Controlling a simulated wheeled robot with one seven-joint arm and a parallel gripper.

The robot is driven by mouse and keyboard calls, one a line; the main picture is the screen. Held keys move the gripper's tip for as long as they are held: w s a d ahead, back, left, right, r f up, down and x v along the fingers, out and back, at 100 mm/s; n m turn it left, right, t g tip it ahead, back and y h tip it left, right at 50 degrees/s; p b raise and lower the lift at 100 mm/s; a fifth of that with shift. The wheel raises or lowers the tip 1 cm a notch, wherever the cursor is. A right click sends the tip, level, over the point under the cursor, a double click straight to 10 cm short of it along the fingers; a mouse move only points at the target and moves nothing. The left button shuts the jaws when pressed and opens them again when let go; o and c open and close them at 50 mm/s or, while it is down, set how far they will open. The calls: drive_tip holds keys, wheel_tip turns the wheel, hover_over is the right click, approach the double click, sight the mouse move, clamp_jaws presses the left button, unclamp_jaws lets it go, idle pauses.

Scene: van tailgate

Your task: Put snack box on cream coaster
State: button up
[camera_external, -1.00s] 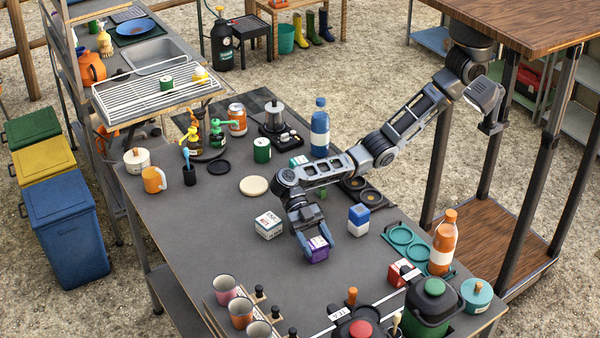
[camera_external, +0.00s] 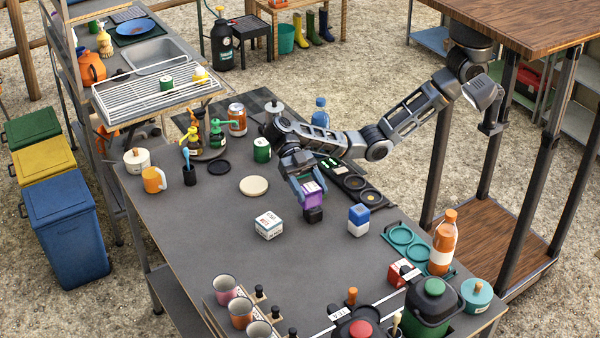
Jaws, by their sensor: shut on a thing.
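The purple snack box (camera_external: 313,191) is a small carton with a pale label too small to read. My gripper (camera_external: 308,183) is shut on it and holds it up over the table, its fingers hiding part of the box. The cream coaster (camera_external: 254,186) is a pale round disc lying flat and bare on the grey table, a short way left of my gripper.
A small dark block (camera_external: 313,215) shows just below the held box. A white box (camera_external: 268,225) stands in front of the coaster, and a blue-and-white block (camera_external: 358,219) is to the right. A black coaster (camera_external: 219,167) and a green can (camera_external: 262,150) lie farther back.

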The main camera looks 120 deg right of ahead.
drive_tip(key=shift+d+r, duration=0.1)
drive_tip(key=shift+d, duration=0.2)
drive_tip(key=w+d+f+m+t+h+p, duration=0.1)
drive_tip(key=w+d+f+m+t+h, duration=0.2)
drive_tip(key=m+t, duration=0.35)
wheel_tip(320, 180, up, 3)
drive_tip(key=m+t+h+p, duration=0.3)
drive_tip(key=m+t+h, duration=0.2)
drive_tip(key=m+h, duration=1)
hover_over(254, 184)
drive_tip(key=shift+h, duration=0.4)
wheel_tip(254, 184, down, 9)
drive_tip(key=shift+d, duration=0.15)
drive_tip(key=shift+f, duration=0.15)
drive_tip(key=o, duration=1.1)
